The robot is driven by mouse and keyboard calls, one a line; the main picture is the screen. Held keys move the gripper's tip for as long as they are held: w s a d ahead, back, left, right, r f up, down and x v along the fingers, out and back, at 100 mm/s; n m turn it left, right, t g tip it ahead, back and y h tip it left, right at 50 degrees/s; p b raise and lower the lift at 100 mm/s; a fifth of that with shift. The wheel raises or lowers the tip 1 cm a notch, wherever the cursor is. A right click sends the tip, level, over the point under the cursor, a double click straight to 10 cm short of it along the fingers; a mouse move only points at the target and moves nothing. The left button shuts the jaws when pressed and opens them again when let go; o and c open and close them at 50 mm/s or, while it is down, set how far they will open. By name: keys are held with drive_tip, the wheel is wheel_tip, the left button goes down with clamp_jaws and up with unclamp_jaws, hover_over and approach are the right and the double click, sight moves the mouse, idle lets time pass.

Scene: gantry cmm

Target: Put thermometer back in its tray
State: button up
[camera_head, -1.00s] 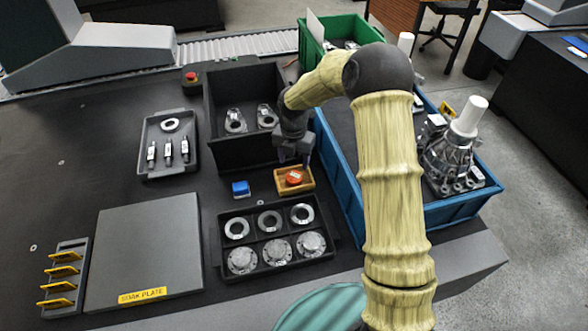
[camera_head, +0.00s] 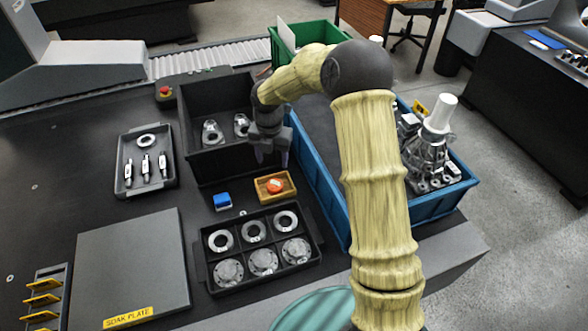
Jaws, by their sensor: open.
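A small orange-yellow tray (camera_head: 262,196) sits on the dark table at the middle of the view. A round orange-red piece with a pale mark, which looks like the thermometer (camera_head: 276,186), lies inside its rim. It is too small to tell whether it is fully seated. My gripper (camera_head: 272,161) points down just behind the tray in the picture, apart from the thermometer. Its two fingers are spread, with nothing visible between them.
A black part tray (camera_head: 308,222) with rings and discs stands in front. A tall black bin (camera_head: 205,165) is behind, a blue crate (camera_head: 335,207) right. The grey soak plate (camera_head: 133,262) lies front left.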

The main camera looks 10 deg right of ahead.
drive_tip(key=s+d+r+m+t, duration=0.1)
drive_tip(key=s+d+m, duration=0.3)
drive_tip(key=s+m, duration=0.4)
drive_tip(key=s+d+r+m, duration=0.4)
drive_tip(key=s+m, duration=0.3)
drive_tip(key=m, duration=0.5)
drive_tip(key=s+d+r+m+t, duration=0.1)
drive_tip(key=s+d+m, duration=0.3)
drive_tip(key=s+m, duration=0.4)
drive_tip(key=r+m, duration=0.1)
drive_tip(key=m, duration=0.2)
drive_tip(key=shift+s+r+t, duration=0.3)
drive_tip(key=w+p+v, duration=0.2)
drive_tip(key=p+v, duration=0.9)
drive_tip(key=shift+w+r, duration=0.25)
drive_tip(key=shift+r, duration=0.05)
drive_tip(key=shift+c, duration=0.3)
